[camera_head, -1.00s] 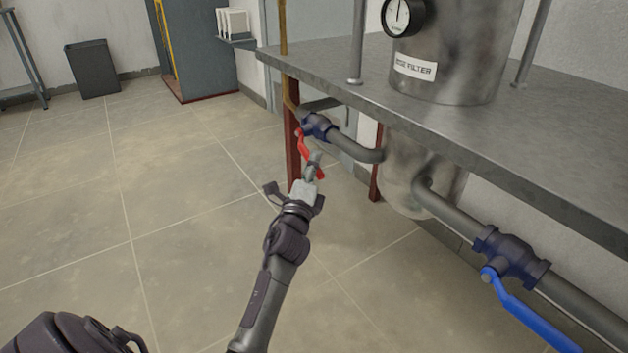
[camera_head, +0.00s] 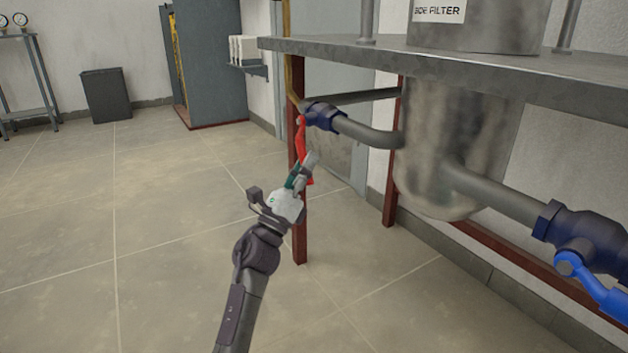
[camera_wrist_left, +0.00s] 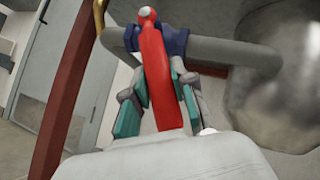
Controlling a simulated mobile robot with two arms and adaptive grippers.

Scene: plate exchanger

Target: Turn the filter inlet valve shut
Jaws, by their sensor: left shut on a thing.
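A blue valve body (camera_head: 322,116) with a red lever handle (camera_head: 302,140) sits on the grey pipe left of the filter vessel. The red lever hangs down from the valve. My left gripper (camera_head: 301,176) is shut on the lower part of the red lever. In the left wrist view, the red lever (camera_wrist_left: 155,75) runs between the two green-padded fingers of the gripper (camera_wrist_left: 160,105), with the blue valve (camera_wrist_left: 172,42) behind its top. The steel side filter (camera_head: 450,150) stands through the bench. My right gripper is not in view.
A second blue valve (camera_head: 585,238) with a blue lever (camera_head: 605,297) is on the right pipe. The grey bench top (camera_head: 470,66) overhangs the pipes. A red bench leg (camera_head: 299,225) stands behind my gripper.

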